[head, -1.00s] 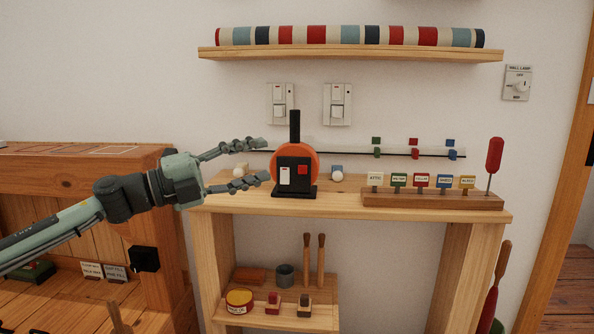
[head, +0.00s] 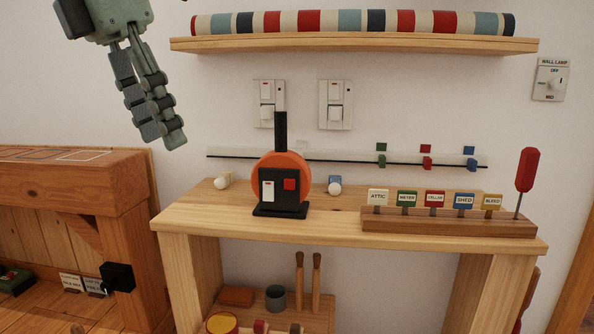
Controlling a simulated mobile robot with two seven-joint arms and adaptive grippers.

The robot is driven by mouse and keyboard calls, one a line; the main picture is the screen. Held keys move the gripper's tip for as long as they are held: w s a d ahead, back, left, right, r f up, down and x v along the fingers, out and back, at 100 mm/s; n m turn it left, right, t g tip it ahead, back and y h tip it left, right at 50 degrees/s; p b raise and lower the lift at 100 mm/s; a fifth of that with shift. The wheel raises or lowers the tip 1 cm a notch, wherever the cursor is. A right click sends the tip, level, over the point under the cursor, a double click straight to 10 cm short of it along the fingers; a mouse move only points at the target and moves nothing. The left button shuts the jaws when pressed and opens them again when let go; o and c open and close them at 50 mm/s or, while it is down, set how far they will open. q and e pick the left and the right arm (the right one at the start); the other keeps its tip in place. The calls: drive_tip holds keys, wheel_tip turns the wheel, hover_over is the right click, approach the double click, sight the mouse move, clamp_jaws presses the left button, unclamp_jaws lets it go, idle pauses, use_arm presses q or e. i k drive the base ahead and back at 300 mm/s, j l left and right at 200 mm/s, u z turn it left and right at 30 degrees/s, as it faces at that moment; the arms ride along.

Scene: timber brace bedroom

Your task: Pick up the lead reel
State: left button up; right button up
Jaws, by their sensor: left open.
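The lead reel (head: 281,180) stands upright on the wooden bench top. It is an orange disc behind a black stand with a white switch, a red square and a black handle rising from the top. My left gripper (head: 165,138) hangs at the upper left, well above and to the left of the reel, fingers pointing down. It is open and apart from the reel, with nothing seen between its fingers. From this side one finger partly covers the other. My right gripper is out of view.
The bench (head: 330,226) also bears a label rack (head: 447,223), a red-handled screwdriver (head: 525,171) and two small round-knobbed items. A thin rail (head: 345,160) runs on the wall behind the reel. A shelf (head: 360,46) with a striped roll overhangs above. Bench in front of the reel is clear.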

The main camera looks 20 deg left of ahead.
sight(281, 163)
drive_tip(key=i, duration=1)
